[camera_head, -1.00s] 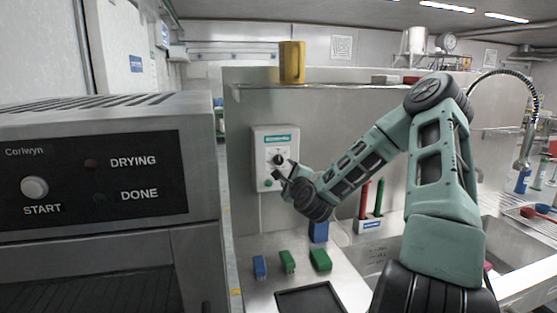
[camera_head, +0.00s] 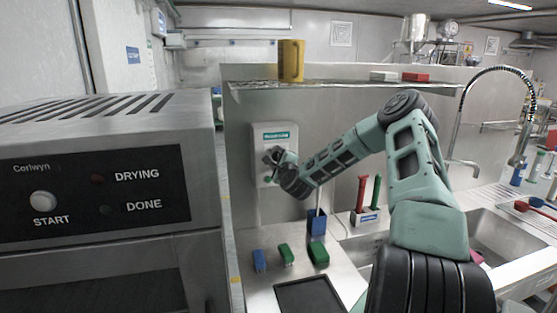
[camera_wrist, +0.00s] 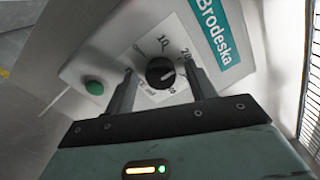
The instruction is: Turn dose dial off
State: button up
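The dose dial (camera_wrist: 160,72) is a round black knob on the face of a white wall box (camera_head: 262,139) with a teal "Brodeska" label. In the wrist view, printed marks including 10 and 20 surround the dial. My gripper (camera_wrist: 158,88) is open, with one finger on each side of the dial in that view; I cannot tell whether either finger touches it. In the head view my gripper (camera_head: 272,156) is at the box front and hides the dial. A green button (camera_wrist: 94,88) is left of the dial in the wrist view.
A steel dryer (camera_head: 100,180) stands at the left. Blue and green brushes (camera_head: 286,254) and a dark tray (camera_head: 308,293) lie on the counter below. A sink (camera_head: 495,235) is at the right.

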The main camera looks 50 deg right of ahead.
jog(key=c, duration=0.9)
jog(key=shift+n+b, duration=0.3)
jog(key=shift+b, duration=0.2)
jog(key=n+b, duration=0.3)
jog(key=shift+a+f, duration=0.1)
jog(key=shift+f, duration=0.15)
jog(key=n+b, duration=1.6)
jog(key=b, duration=0.3)
jog(key=shift+s+n, duration=0.1)
jog(key=shift+n, duration=0.2)
